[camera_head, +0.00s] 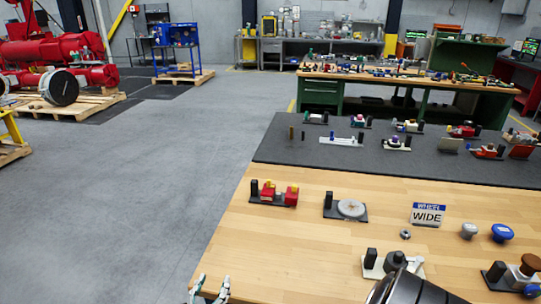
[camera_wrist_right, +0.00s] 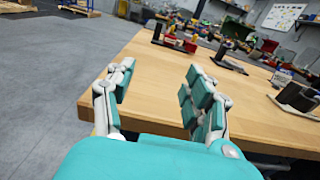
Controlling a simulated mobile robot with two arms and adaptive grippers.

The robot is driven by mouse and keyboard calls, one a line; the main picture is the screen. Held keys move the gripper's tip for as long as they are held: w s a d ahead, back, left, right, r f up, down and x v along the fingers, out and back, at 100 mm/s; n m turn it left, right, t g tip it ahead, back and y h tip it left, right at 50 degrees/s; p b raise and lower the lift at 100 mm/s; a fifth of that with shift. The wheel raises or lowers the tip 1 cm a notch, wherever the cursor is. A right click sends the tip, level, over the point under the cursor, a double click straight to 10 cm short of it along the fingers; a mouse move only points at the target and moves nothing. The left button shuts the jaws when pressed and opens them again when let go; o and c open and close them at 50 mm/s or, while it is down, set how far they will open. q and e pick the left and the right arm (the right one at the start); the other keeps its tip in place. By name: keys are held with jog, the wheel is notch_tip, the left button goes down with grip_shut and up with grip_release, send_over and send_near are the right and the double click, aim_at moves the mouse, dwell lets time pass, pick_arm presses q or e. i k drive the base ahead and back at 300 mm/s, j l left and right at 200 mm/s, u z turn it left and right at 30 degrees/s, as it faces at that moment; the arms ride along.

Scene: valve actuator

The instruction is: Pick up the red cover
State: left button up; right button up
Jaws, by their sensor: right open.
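A red part with a yellow piece (camera_head: 273,192) sits on a dark base with a black post at the table's near left. It may be the red cover, though I cannot tell for sure. It also shows in the right wrist view (camera_wrist_right: 176,41), beyond the fingers. My right gripper (camera_head: 209,289) shows at the bottom of the head view, at the table's left edge. Its teal and white fingers (camera_wrist_right: 155,95) are spread apart with nothing between them. It is nearer to me than the red part and clear of it. My left gripper is not in view.
A grey disc on a dark base (camera_head: 350,208), a WIDE sign (camera_head: 427,214), a grey knob (camera_head: 468,230) and a blue knob (camera_head: 502,232) stand to the right. Several small fixtures stand on the dark mat (camera_head: 300,160) behind. The wooden tabletop (camera_head: 285,250) is clear at front left.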

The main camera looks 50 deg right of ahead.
aim_at(265, 196)
jog(key=i+l, duration=0.1)
jog(key=l, duration=0.25)
jog(key=i+l, duration=0.15)
jog(key=l, duration=0.15)
jog(key=i+l, duration=0.1)
jog(key=l, duration=0.25)
jog(key=i+l, duration=0.1)
jog(key=l, duration=0.25)
